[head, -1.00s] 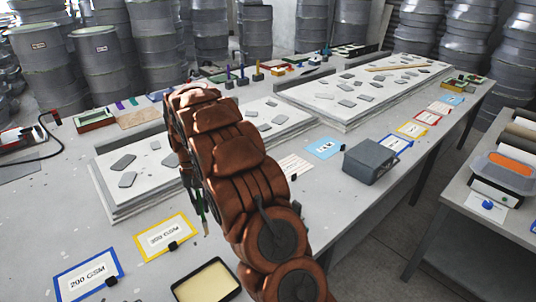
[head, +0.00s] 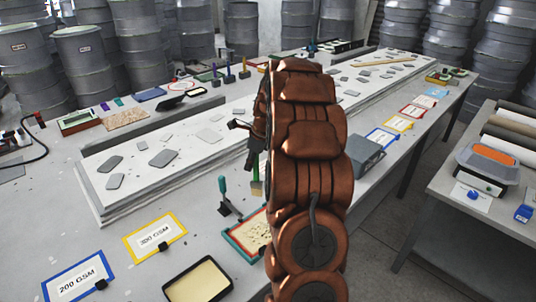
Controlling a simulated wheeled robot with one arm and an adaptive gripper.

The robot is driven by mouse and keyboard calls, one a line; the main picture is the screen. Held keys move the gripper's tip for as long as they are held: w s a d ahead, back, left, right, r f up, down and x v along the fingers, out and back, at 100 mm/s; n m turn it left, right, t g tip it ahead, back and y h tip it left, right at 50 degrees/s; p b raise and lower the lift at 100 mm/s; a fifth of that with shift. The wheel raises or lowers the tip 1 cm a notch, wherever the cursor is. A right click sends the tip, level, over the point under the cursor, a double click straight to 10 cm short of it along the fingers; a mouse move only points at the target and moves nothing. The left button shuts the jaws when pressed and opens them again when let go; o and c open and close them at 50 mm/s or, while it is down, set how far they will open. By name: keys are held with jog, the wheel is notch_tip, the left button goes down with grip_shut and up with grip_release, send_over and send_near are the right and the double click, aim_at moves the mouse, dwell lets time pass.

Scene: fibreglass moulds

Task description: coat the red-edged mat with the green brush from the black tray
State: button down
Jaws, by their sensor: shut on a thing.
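My gripper (head: 254,153) hangs at the left side of my brown arm, above the table. It is shut on the green brush (head: 256,174), which points down; the lower part of the brush is close to the arm's edge. The red-edged mat (head: 252,230) lies just below it, pale with darker flecks, in a teal-edged frame; my arm hides its right part. I cannot tell whether the brush tip touches anything. The black tray (head: 184,272) with a cream filling lies at the bottom, left of my arm, apart from the brush.
A teal-handled tool (head: 224,193) stands left of the mat. Yellow-edged (head: 155,237) and blue-edged (head: 79,279) cards lie at the front left. Long white moulds (head: 150,165) run behind, and a grey box (head: 367,157) stands right of my arm.

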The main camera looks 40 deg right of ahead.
jog(key=s+d+r+m+h, duration=0.2)
jog(key=s+d+m, duration=0.1)
jog(key=d+m, duration=0.3)
jog(key=shift+s+a+b+x, duration=0.15)
jog(key=shift+b+x, duration=0.3)
jog(key=shift+x, duration=0.4)
jog(key=shift+s+a+b+x, duration=0.15)
jog(key=shift+b+x, duration=0.3)
jog(key=shift+x, duration=0.4)
jog(key=shift+s+b+x, duration=0.15)
jog(key=shift+b+x, duration=0.3)
jog(key=shift+x, duration=0.4)
jog(key=shift+f, duration=0.1)
